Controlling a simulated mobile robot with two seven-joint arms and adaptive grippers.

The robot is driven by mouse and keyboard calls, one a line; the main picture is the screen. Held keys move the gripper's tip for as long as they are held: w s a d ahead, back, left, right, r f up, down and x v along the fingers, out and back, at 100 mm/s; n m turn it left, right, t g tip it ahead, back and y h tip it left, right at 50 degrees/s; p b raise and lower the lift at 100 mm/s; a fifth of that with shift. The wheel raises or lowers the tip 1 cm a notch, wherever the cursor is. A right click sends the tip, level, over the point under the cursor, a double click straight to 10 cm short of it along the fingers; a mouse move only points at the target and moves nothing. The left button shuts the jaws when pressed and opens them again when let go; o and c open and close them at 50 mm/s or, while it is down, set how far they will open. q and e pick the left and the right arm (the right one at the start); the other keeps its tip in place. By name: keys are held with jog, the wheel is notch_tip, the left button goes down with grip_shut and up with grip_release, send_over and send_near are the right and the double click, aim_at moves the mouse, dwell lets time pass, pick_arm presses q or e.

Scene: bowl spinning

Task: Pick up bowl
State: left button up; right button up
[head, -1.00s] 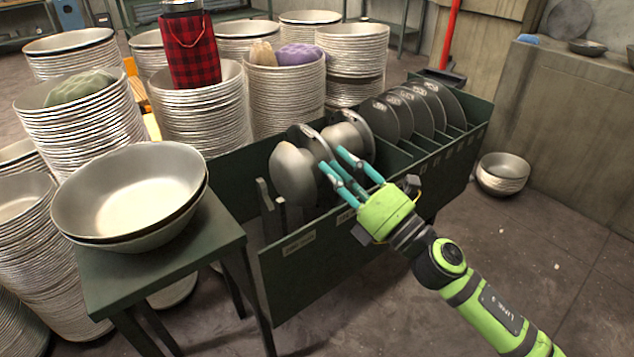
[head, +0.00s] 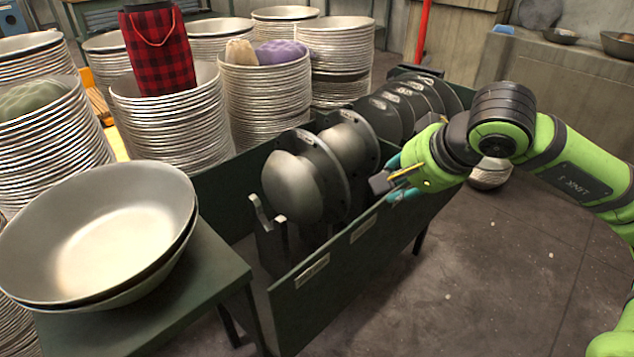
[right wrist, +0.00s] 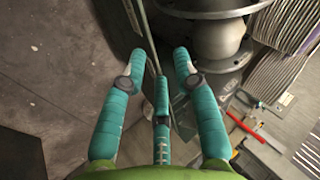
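Shallow metal bowls (head: 106,225) sit nested, apparently two, on a small dark green side table (head: 205,290) at the left of the head view. My right gripper (head: 395,182) is over the near long wall of the green rack, well to the right of the bowls. In the right wrist view the teal fingers of this gripper (right wrist: 160,68) are spread apart with nothing held between them. The rack wall's edge shows just beyond the fingertips; I cannot tell if they touch. My left gripper is not in view.
The green rack (head: 330,285) holds rounded metal forms (head: 292,187) and several dark discs (head: 380,118). Tall bowl stacks (head: 265,100) stand behind; one carries a red plaid bag (head: 158,50). A small bowl stack (head: 490,174) is on the floor at right. Floor in front is open.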

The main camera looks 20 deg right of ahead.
aim_at(361, 202)
jog(key=x, duration=0.9)
jog(key=shift+s+f+b, duration=0.1)
jog(key=shift+b, duration=0.25)
jog(key=shift+w+f, duration=0.25)
jog(key=shift+f, duration=0.05)
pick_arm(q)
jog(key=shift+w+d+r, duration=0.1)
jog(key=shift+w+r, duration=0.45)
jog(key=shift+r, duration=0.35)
pick_arm(e)
grip_shut()
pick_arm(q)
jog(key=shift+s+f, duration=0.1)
pick_arm(e)
jog(key=shift+r, duration=0.2)
